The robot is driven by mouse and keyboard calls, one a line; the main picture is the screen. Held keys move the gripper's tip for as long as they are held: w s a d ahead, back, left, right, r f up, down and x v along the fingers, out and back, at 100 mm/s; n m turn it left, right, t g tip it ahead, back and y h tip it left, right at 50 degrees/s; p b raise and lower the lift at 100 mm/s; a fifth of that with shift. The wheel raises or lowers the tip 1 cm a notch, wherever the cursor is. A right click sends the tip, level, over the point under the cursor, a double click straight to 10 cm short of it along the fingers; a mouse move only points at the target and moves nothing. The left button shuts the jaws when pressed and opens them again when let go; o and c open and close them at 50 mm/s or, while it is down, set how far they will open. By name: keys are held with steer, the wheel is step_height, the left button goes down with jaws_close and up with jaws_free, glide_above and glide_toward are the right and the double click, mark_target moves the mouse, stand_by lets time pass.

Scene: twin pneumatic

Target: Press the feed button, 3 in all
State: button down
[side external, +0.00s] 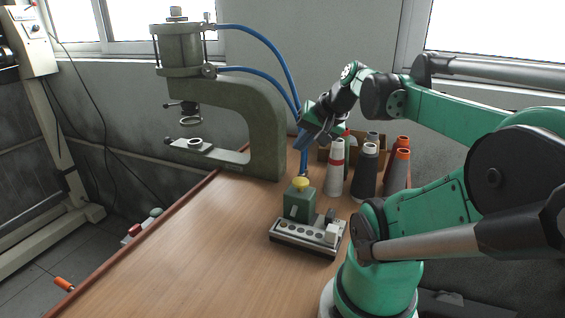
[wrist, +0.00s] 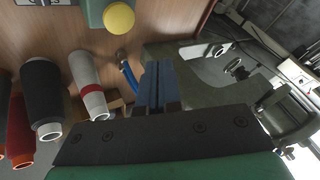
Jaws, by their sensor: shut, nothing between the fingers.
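The yellow round button (side external: 300,184) sits on top of a green box (side external: 299,204) on the wooden bench. It also shows at the top of the wrist view (wrist: 118,17), up and left of my fingertips. My gripper (side external: 298,147) is in the air above the button, apart from it. Its blue fingers, close together in the wrist view (wrist: 158,64), are shut and hold nothing. A grey strip (side external: 305,238) with a row of round dark spots and a pale block at its right end lies in front of the green box.
Several thread cones (side external: 335,168) stand right of the button, with a cardboard box (side external: 323,153) behind. A green C-frame press (side external: 264,130) stands at the back left, with blue hoses (side external: 270,45) running from it. The bench's left front (side external: 170,260) is clear.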

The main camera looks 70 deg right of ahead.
mark_target(302, 181)
stand_by(0.7)
step_height(302, 181, up, 4)
steer(key=shift+f, duration=0.1)
steer(key=shift+f, duration=0.1)
stand_by(0.3)
steer(key=shift+f, duration=4.3)
steer(key=shift+f, duration=0.1)
steer(key=shift+f, duration=0.35)
